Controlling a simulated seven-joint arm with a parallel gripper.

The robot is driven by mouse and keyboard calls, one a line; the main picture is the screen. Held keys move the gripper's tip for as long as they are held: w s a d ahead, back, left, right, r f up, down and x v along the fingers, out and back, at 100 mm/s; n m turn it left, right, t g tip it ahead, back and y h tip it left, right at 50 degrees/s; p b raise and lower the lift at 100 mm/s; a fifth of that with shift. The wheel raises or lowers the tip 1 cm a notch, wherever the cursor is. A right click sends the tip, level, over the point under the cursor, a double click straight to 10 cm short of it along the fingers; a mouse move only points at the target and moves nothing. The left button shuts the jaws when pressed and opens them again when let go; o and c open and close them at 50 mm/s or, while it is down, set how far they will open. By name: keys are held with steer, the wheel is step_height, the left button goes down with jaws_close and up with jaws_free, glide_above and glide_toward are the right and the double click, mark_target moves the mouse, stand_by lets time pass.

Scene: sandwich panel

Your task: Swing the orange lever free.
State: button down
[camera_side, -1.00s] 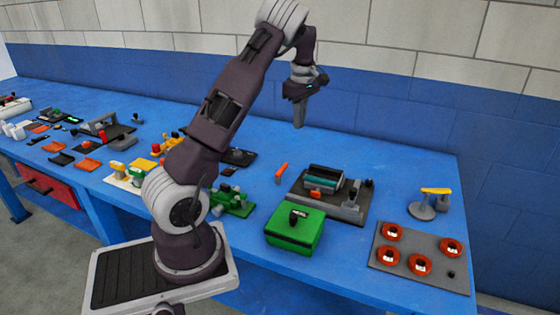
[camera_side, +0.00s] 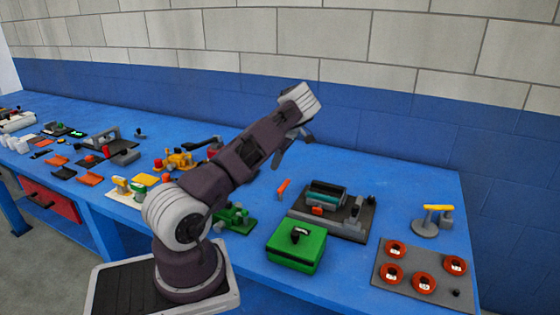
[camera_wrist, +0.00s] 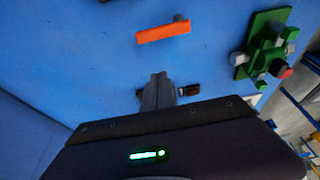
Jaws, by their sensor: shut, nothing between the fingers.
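The orange lever (camera_side: 284,188) is a short bar on the blue bench, left of the grey fixture in the side view. In the wrist view the orange lever (camera_wrist: 163,33) lies almost level near the top, with a small grey post at its right end. My gripper (camera_side: 277,166) is shut and empty, above the bench on the far side of the lever in the side view. In the wrist view my gripper (camera_wrist: 160,76) points towards the lever, with blue surface showing between them. They appear apart; the exact height gap is unclear.
A green mechanism (camera_wrist: 265,45) stands right of the lever in the wrist view. In the side view, a grey fixture with a teal cylinder (camera_side: 326,199), a green box (camera_side: 297,247) and a plate with red rings (camera_side: 424,261) stand to the right.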

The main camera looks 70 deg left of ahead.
steer(key=x, duration=0.5)
steer(key=shift+s+a+f, duration=0.1)
steer(key=shift+s+f, duration=0.05)
steer(key=shift+f, duration=0.25)
steer(key=shift+w+d+r, duration=0.2)
steer(key=shift+w+d, duration=0.8)
steer(key=shift+w, duration=0.05)
steer(key=shift+w+d, duration=0.45)
